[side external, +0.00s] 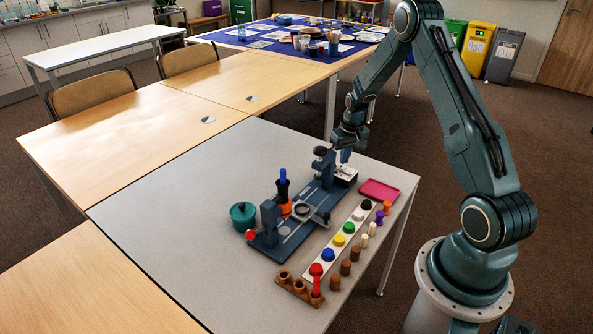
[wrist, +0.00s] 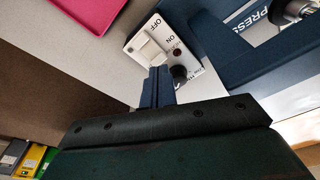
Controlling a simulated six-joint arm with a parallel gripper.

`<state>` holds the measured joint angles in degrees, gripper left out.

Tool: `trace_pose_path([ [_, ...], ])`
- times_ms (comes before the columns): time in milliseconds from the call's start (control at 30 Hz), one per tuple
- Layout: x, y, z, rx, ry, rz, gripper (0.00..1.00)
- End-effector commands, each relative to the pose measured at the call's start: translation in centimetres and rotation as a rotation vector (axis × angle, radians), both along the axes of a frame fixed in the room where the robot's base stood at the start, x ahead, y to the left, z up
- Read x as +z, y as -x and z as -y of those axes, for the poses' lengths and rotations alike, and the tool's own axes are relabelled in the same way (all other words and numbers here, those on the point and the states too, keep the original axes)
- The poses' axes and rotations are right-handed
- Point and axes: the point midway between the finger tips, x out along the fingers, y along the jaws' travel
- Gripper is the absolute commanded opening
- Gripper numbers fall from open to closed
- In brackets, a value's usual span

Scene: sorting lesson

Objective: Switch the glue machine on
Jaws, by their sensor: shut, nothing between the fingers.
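The glue machine (side external: 318,200) is a dark blue press on a long base on the grey table. Its white control panel (side external: 348,175) is at the far end. In the wrist view the panel (wrist: 135,42) carries OFF and ON labels, a pale rocker switch (wrist: 150,50), a dark red lamp (wrist: 178,53) that looks unlit and a black knob (wrist: 179,73). My gripper (side external: 345,157) is shut and empty, pointing down over the panel. In the wrist view its fingertips (wrist: 158,70) are right beside the switch's near edge; I cannot tell whether they touch it.
A pink tray (side external: 380,190) lies beside the panel. A white strip with several coloured knobs (side external: 340,240) and several wooden pegs (side external: 346,267) stand along the near right side. A teal pot (side external: 243,216) and a wooden holder (side external: 299,288) are nearby. The table's left part is clear.

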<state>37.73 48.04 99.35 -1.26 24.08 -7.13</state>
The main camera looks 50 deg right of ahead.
Motion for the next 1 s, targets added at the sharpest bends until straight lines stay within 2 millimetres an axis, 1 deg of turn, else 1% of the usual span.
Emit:
trace_pose_path([
  [533, -0.03, 0.0, 0.0, 0.0, 0.0, 0.0, 0.0],
  [1000, -0.76, -0.02, 0.01, 0.0, 0.0, 0.0, 0.0],
])
